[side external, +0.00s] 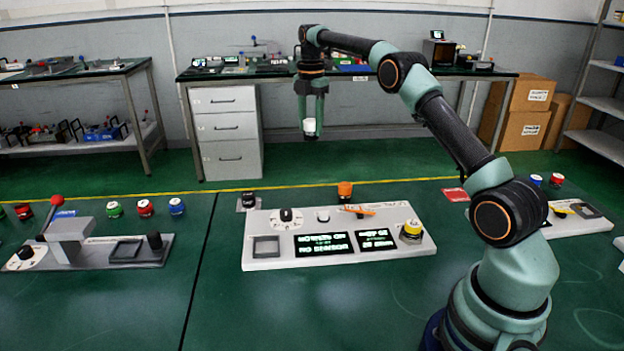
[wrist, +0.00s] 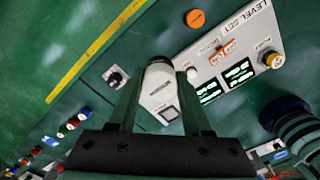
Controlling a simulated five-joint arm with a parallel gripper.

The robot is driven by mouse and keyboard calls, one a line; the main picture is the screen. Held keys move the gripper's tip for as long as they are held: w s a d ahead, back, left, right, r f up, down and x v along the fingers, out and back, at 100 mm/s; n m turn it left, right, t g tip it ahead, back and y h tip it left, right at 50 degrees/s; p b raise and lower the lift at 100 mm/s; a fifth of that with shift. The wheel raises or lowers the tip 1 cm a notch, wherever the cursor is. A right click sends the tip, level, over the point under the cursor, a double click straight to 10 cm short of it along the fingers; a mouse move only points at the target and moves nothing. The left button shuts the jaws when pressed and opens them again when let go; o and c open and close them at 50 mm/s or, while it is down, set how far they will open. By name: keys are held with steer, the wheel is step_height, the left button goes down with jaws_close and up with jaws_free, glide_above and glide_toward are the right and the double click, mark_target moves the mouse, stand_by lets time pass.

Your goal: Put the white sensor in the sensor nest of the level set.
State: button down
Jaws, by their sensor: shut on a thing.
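In the side external view, my gripper (side external: 311,118) points down above the floor behind the table, shut on the white sensor (side external: 310,126). The level set (side external: 282,261) is a pale console on the green table, in front of and lower than my gripper in the side view. The sensor nest (side external: 266,246) appears to be the square dark recess at its left front; it looks empty.
The console carries a black dial (side external: 287,214), two lit displays, an orange lever (side external: 358,210) and a yellow button (side external: 412,231). A black part (side external: 248,200) and an orange one (side external: 345,190) stand behind it. Another device (side external: 90,251) is at left, with coloured buttons behind it.

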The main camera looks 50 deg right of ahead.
steer(key=s+a+r, duration=0.1)
steer(key=s+a, duration=0.2)
steer(key=a, duration=0.9)
steer(key=s+a+r, duration=0.1)
steer(key=s+a, duration=0.2)
steer(key=a, duration=0.9)
steer(key=f, duration=1.9)
steer(key=shift+s+a+f, duration=0.1)
steer(key=shift+s, duration=0.1)
steer(key=shift+f, duration=0.25)
